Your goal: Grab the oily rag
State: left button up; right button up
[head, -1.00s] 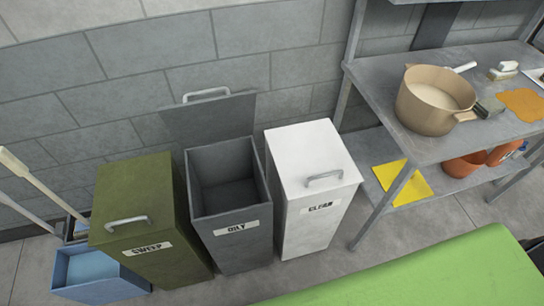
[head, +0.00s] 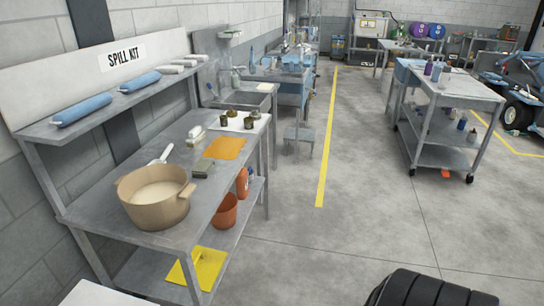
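No item is clearly marked as the oily rag. A flat orange patch (head: 225,147) lies on the top of the grey spill-kit bench (head: 172,238); I cannot tell whether it is a cloth or a spill. A flat yellow item (head: 197,268) lies on the bench's lower shelf, and it may be a folded cloth or a sign. Neither of my grippers is in view.
A tan pot (head: 153,197) of pale material stands on the bench, with small cans (head: 249,122) farther back. A grey cart (head: 447,108) stands right across open floor. A black ribbed tire-like object (head: 430,290) is at bottom right.

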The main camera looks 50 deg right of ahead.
aim_at(203, 168)
jog(key=z, duration=1.05)
jog(key=i+l+u, duration=0.1)
jog(key=l, duration=0.25)
jog(key=i+l, duration=0.35)
jog(key=j+u, duration=0.05)
